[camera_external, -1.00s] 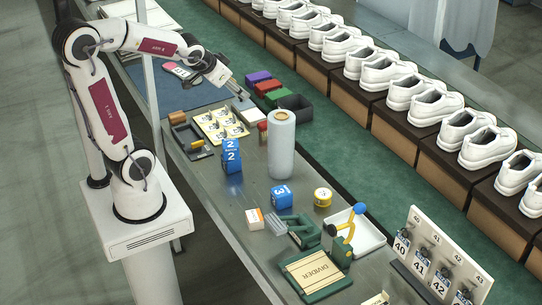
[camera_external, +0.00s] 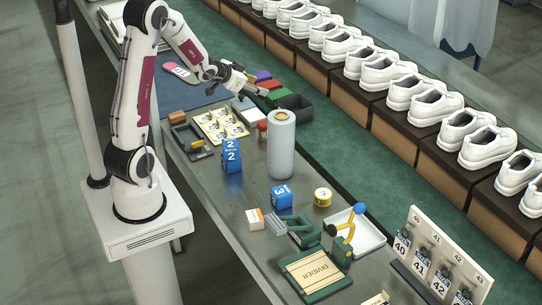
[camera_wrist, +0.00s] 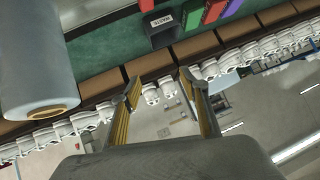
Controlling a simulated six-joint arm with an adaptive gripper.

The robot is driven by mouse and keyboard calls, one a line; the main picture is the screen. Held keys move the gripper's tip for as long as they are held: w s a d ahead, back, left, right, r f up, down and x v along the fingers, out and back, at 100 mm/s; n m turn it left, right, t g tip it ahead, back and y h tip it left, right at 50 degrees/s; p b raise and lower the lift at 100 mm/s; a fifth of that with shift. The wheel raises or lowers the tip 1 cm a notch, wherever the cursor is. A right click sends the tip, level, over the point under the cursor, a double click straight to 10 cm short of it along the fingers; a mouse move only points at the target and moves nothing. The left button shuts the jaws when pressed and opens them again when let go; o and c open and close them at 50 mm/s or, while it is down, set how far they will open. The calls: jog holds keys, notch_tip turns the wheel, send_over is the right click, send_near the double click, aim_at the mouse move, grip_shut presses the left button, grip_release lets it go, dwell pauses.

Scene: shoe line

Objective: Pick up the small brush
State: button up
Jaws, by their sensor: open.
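No object shows clearly enough for me to be sure it is the small brush. A small brown block (camera_external: 177,117), perhaps the brush, lies at the left edge of the bench beside a dark tray (camera_external: 184,135). My gripper (camera_external: 262,91) is in the air near the coloured bins, to the right of that block and well apart from it. In the wrist view my gripper (camera_wrist: 160,88) has its two fingers spread with nothing between them. No brush shows in the wrist view, which looks out towards the shoe row.
A tall wrapped roll (camera_external: 281,145) stands on the bench right of the blue number block (camera_external: 231,156). A black bin (camera_external: 295,106) stands by the coloured bins. A green stapler-like tool (camera_external: 302,230) lies nearer the front.

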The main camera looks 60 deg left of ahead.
notch_tip(320, 180, down, 5)
jog(key=w+a+t+h, duration=0.1)
jog(key=w+a, duration=0.1)
jog(key=a, duration=0.1)
jog(key=t+h, duration=0.1)
send_over(259, 124)
jog(key=s, duration=0.2)
notch_tip(259, 124, down, 6)
jog(key=shift+s+d+f+t+h, duration=0.1)
jog(key=shift+s+f+t+h, duration=0.15)
jog(key=shift+f, duration=0.2)
jog(key=shift+s+f+t+h, duration=0.1)
jog(key=shift+f+t+h, duration=0.05)
jog(key=shift+f+t, duration=0.25)
jog(key=shift+f, duration=0.15)
jog(key=shift+w+f, duration=0.1)
jog(key=shift+f, duration=2.9)
jog(key=shift+f, duration=0.1)
jog(key=shift+f, duration=0.4)
jog(key=shift+x, duration=2.45)
